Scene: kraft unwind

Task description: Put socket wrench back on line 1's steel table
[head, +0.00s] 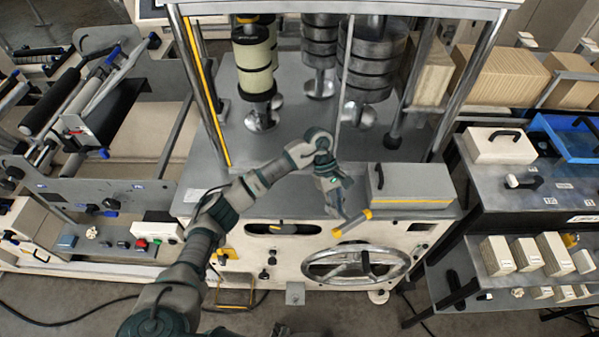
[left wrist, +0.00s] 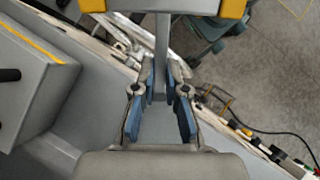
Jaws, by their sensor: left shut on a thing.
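The socket wrench (head: 352,222) shows in the head view as a crossbar with yellow ends, just above the machine's front edge. In the left wrist view its grey shaft (left wrist: 161,45) runs between the fingers, with the yellow-ended crossbar beyond them. My left gripper (head: 337,206) points down and is shut on the shaft. Its fingers also show in the left wrist view (left wrist: 161,92). The machine's grey steel top (head: 270,185) lies beneath the gripper; no label showing which line it belongs to is readable. My right gripper is not in view.
A grey box with a black handle (head: 412,186) stands on the top, right of my left gripper. A large handwheel (head: 356,264) is on the front panel below. Weight stacks and steel posts stand behind. A bench (head: 515,203) with cases stands at the right.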

